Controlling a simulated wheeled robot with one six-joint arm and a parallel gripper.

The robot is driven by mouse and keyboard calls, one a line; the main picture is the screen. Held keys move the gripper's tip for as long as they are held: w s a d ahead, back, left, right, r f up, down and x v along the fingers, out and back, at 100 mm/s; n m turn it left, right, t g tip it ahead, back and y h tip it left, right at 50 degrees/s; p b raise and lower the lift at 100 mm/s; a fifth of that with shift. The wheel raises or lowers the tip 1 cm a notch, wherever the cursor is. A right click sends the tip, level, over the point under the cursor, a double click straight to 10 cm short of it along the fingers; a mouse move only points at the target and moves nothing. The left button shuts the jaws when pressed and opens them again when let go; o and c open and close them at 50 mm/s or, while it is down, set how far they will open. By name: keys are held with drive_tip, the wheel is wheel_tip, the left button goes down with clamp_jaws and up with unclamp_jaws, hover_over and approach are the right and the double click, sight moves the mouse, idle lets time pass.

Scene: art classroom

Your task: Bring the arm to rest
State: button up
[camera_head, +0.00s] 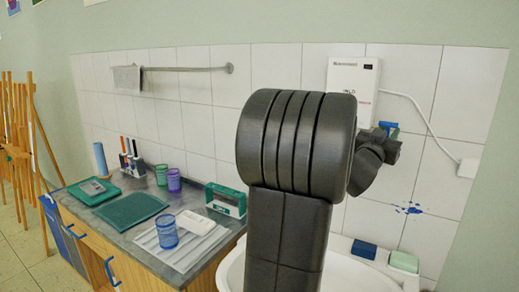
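My dark arm (285,200) rises in the middle of the view, with a large ribbed joint close to the camera. A smaller dark part at the end of my arm, with my gripper (378,155), shows to the right behind that joint. Its fingers are not clear, so I cannot tell whether it is open or shut. A small blue piece (388,128) shows just above it; I cannot tell whether it touches my arm.
A white basin (345,272) lies behind my arm, with a blue sponge (364,249) and a green-white one (404,262) on its rim. A white heater (353,85) hangs above. The left counter (125,242) holds cups (167,232), trays and a teal-framed device (226,199). Easels (20,140) stand far left.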

drive_tip(key=shift+r+p, duration=0.3)
drive_tip(key=shift+p, duration=0.15)
drive_tip(key=p, duration=0.3)
drive_tip(key=shift+w+d+g+y, duration=0.15)
drive_tip(key=shift+w+g+y, duration=0.15)
drive_tip(key=shift+g, duration=0.1)
drive_tip(key=p, duration=0.4)
drive_tip(key=w+g+y+p, duration=0.1)
drive_tip(key=p, duration=0.3)
drive_tip(key=shift+d+n+g+y+p, duration=0.3)
drive_tip(key=shift+n+p, duration=0.1)
drive_tip(key=b+v, duration=0.2)
drive_tip(key=v, duration=1.1)
drive_tip(key=shift+f, duration=0.2)
